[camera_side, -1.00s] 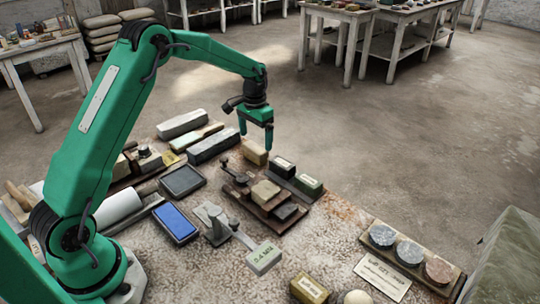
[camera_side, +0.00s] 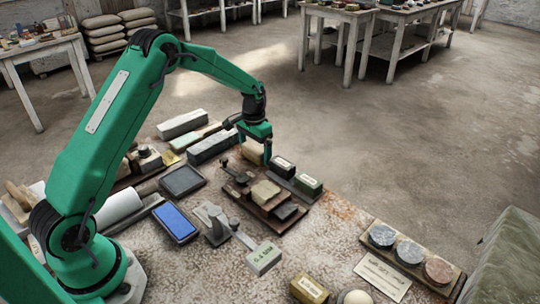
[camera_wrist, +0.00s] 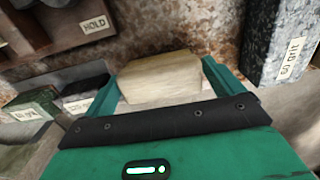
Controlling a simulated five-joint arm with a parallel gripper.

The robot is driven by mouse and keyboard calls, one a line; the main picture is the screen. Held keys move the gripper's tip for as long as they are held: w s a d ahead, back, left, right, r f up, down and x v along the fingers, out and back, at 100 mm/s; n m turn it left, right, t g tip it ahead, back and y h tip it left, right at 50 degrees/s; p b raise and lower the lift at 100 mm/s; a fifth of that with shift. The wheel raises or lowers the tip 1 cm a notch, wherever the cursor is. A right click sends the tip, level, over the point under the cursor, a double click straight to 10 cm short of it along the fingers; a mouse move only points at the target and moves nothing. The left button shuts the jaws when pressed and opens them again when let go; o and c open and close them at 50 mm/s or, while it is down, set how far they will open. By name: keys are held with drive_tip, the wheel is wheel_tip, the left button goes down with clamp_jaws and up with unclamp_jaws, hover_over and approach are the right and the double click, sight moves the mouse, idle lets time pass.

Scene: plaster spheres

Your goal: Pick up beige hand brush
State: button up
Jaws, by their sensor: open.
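The beige hand brush (camera_side: 252,155) looks like a small pale block on the stone work surface, in the middle of the side view. In the wrist view the brush (camera_wrist: 160,80) lies between the two green fingers, with bristles not visible. My gripper (camera_side: 254,150) points down over the brush, with one finger on each side. In the wrist view the gripper (camera_wrist: 161,88) is open, and its fingers stand close to the brush's ends. Whether they touch it I cannot tell. The brush's lower part is hidden in the side view.
A dark speckled block (camera_side: 213,147) lies close to the left of the brush. Labelled dark (camera_side: 282,167) and green (camera_side: 308,185) blocks stand close to its right. A wooden stand (camera_side: 265,196) with blocks is in front. The floor behind is clear.

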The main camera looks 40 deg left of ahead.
sight(256, 148)
drive_tip(key=c, duration=0.8)
drive_tip(key=shift+o, duration=0.2)
drive_tip(key=shift+r, duration=0.15)
drive_tip(key=shift+r, duration=0.5)
drive_tip(key=r, duration=0.3)
drive_tip(key=shift+d+r, duration=0.15)
drive_tip(key=shift+d, duration=0.15)
drive_tip(key=s+d+r, duration=0.4)
drive_tip(key=d+r, duration=0.2)
drive_tip(key=d, duration=0.4)
drive_tip(key=shift+d+r, duration=0.2)
